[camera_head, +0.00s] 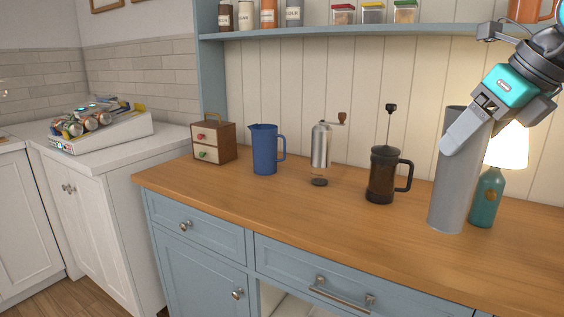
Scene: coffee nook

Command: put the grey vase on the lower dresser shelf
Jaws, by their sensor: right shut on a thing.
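The grey vase (453,190) is a tall, plain cylinder at the right of the wooden dresser top (330,215). It is upright, and its base is at or just above the wood; I cannot tell which. My right gripper (468,128) comes in from the upper right and is shut on the vase near its top, with a finger covering part of the rim. A blue dresser shelf (330,32) runs above the worktop, holding jars; I cannot tell whether it is the lower one. My left gripper is out of view.
A teal lamp (487,200) stands close beside the vase on the right. A French press (382,175), a grinder (320,150), a blue jug (264,150) and a small drawer box (213,143) line the back. The front worktop is clear. Several jars (268,14) and coloured-lid containers (373,14) occupy the shelf.

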